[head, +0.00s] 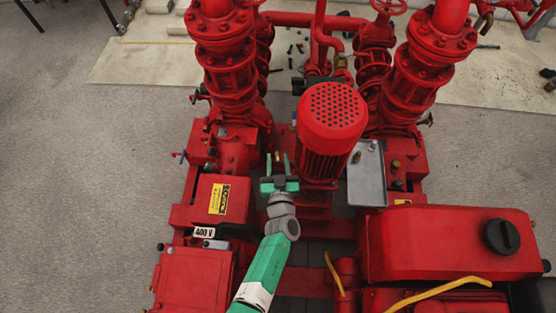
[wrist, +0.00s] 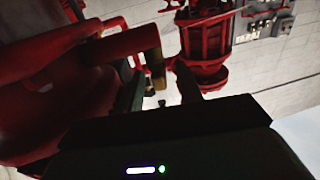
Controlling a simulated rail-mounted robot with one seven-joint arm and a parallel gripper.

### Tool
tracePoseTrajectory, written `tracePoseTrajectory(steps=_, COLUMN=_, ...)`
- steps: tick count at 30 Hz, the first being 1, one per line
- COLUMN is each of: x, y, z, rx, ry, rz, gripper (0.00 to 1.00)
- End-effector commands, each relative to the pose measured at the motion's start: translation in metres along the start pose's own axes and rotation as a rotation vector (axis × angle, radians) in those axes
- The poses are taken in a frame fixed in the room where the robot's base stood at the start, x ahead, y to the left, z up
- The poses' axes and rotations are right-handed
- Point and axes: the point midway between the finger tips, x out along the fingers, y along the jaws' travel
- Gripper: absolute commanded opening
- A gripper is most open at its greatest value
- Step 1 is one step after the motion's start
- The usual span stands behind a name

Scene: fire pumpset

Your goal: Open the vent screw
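My gripper (head: 277,163) is in the middle of the head view, between the red pump casing on the left and the round-topped red motor (head: 332,115) on the right. Its two green fingers point away from the camera with a gap between them. In the wrist view the dark fingers of my gripper (wrist: 162,92) are also apart. A brass-coloured piece (wrist: 157,70) shows at the end of a dark red bar, in line with the gap; I cannot tell whether the fingers touch it. I cannot clearly make out which part is the vent screw.
A red box with a yellow label (head: 218,202) stands left of my arm. A grey metal plate (head: 366,175) lies right of the motor. A large red tank with a black cap (head: 450,243) is at the lower right. Flanged red pipes (head: 222,50) rise behind. Open floor lies left.

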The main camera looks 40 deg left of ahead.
Motion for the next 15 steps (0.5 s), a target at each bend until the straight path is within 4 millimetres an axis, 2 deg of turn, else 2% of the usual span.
tracePoseTrajectory(steps=8, x=-0.004, y=0.001, z=-0.001, rx=0.001, ry=-0.001, rz=0.002, gripper=0.35)
tracePoseTrajectory(steps=15, x=-0.05, y=0.001, z=-0.004, rx=0.003, ry=-0.003, rz=0.005, gripper=0.35)
